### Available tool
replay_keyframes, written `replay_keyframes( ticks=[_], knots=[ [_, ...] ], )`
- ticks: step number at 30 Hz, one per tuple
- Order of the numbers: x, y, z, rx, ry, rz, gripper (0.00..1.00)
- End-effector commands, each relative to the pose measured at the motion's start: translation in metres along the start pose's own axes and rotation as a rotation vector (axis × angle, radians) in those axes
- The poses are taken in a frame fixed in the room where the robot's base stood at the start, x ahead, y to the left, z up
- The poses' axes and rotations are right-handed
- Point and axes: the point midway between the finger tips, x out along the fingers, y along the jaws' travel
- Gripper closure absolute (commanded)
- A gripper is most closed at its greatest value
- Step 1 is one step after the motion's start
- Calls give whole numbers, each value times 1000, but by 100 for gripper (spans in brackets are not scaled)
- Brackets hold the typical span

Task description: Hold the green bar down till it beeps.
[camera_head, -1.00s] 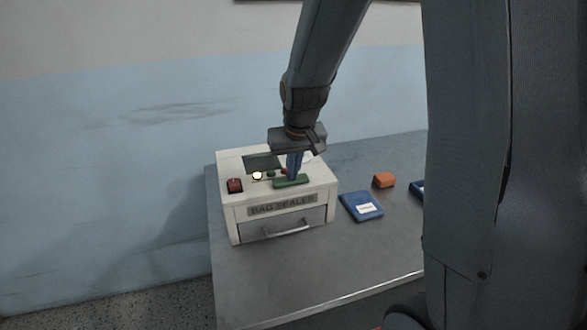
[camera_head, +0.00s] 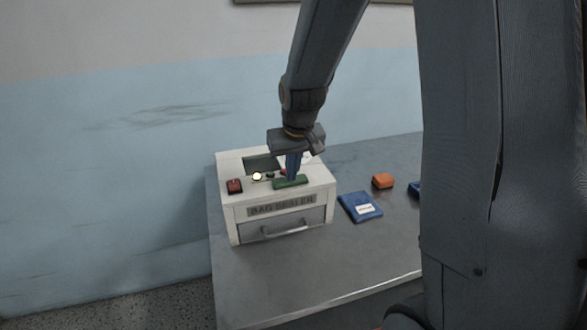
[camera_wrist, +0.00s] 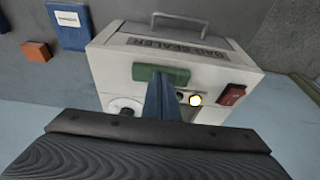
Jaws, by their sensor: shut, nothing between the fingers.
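The green bar (camera_head: 291,182) lies on top of the white box marked "BAG SEALER" (camera_head: 229,212), near its front edge. It also shows in the wrist view (camera_wrist: 160,75). My gripper (camera_head: 294,178) points down from above with its blue fingers shut and empty. In the wrist view the fingertips (camera_wrist: 162,84) overlap the bar's edge. Whether they press it or only hover against it I cannot tell.
A red rocker switch (camera_head: 234,186) sits at the box's left, a white knob (camera_wrist: 124,108) on the other side. The box's front has a handle (camera_head: 287,229). A blue labelled packet (camera_head: 358,205) and an orange block (camera_head: 382,181) lie to the right on the grey table (camera_head: 330,270). The front tabletop is clear.

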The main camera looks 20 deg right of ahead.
Motion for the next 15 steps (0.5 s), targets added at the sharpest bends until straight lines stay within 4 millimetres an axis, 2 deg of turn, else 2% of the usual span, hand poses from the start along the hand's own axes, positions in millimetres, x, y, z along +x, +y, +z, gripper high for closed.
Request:
replay_keyframes(
  ticks=[1, 15],
  knots=[
    [11, 0, 13, 0, -30, 0, 100],
    [14, 0, 10, 0, -33, 0, 100]
  ],
)
